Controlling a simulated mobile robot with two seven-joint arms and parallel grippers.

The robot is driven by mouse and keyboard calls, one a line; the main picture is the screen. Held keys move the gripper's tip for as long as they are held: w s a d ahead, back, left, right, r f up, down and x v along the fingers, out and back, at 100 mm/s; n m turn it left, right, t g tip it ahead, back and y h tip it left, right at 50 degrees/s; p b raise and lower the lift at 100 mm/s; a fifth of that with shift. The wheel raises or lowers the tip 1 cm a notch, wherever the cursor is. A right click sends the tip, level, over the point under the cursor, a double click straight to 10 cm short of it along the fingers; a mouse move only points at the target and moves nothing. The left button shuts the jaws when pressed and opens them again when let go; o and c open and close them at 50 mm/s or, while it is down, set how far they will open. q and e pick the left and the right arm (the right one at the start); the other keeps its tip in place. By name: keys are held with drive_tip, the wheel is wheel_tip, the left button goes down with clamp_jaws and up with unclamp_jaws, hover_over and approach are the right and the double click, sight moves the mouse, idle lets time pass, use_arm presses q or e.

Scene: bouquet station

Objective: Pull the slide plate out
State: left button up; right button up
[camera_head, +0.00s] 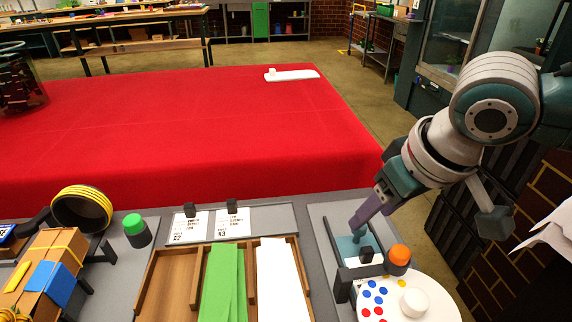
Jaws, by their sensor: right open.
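A teal flat piece (348,244) lies on a grey base (319,213) at the lower right, beside a black bracket; it looks like the slide plate, but I cannot tell for sure. A small black block (366,254) stands at its near edge. My right gripper (358,229) comes down from the upper right, its fingertips just over the teal piece. It is open; whether the fingers touch anything is unclear. My left gripper does not show.
A wooden tray (172,281) with green and white sheets is to the left. Cards with black clips (232,224) lie behind it. A red-covered table (190,125) stands beyond.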

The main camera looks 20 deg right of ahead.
drive_tip(key=b+x, duration=0.1)
drive_tip(key=x, duration=0.5)
clamp_jaws()
idle(0.4)
idle(0.9)
